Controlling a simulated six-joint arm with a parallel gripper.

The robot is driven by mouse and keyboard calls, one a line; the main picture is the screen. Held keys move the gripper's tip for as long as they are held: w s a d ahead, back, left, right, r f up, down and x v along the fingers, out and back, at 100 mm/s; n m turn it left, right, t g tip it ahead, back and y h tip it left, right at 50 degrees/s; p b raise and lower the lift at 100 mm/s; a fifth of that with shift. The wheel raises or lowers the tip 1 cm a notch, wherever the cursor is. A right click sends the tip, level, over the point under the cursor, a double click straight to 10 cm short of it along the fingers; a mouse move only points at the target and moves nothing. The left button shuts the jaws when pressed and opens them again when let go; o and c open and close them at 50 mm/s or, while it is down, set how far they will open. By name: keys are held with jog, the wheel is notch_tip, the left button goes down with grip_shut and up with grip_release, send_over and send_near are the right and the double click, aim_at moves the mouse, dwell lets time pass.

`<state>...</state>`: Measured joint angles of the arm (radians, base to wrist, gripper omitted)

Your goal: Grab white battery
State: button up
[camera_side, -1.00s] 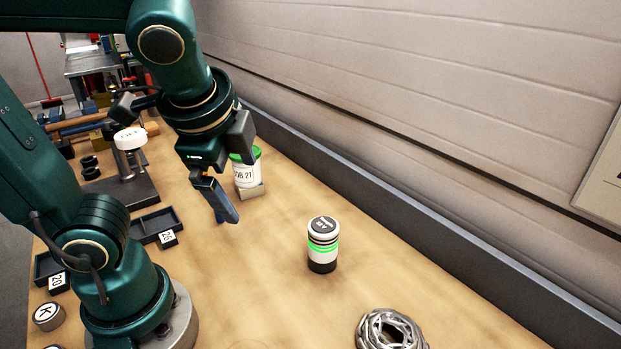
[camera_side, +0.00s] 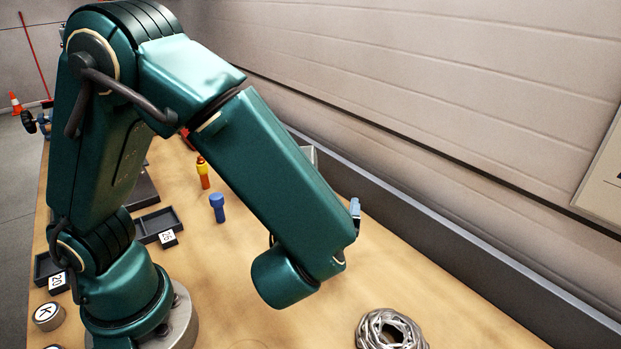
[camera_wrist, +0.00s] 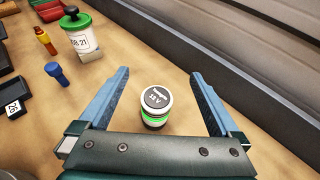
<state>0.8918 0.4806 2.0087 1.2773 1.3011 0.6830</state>
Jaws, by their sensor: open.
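The white battery (camera_wrist: 155,107) stands upright in the wrist view, a short cylinder with a dark grey top and a glowing green band. My gripper (camera_wrist: 160,82) is open, with one blue finger to the left of the battery and the other to the right. Neither finger appears to touch it, and nothing is held. The palm covers the view just below the battery. In the side view my arm hides the battery, and only a small blue-grey bit of my gripper (camera_side: 355,211) shows beyond the forearm.
A green-lidded white jar (camera_wrist: 80,33) stands at the upper left of the wrist view, near a blue peg (camera_wrist: 56,74) and a yellow-red peg (camera_wrist: 45,40). A coiled metal ring (camera_side: 390,330) lies at the front. A wall ledge (camera_side: 440,230) runs along the right.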

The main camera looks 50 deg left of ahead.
notch_tip(320, 180, down, 9)
jog(key=shift+f, duration=0.2)
jog(key=shift+x, duration=2.55)
jog(key=c, duration=1.5)
grip_shut()
jog(key=shift+r, duration=0.2)
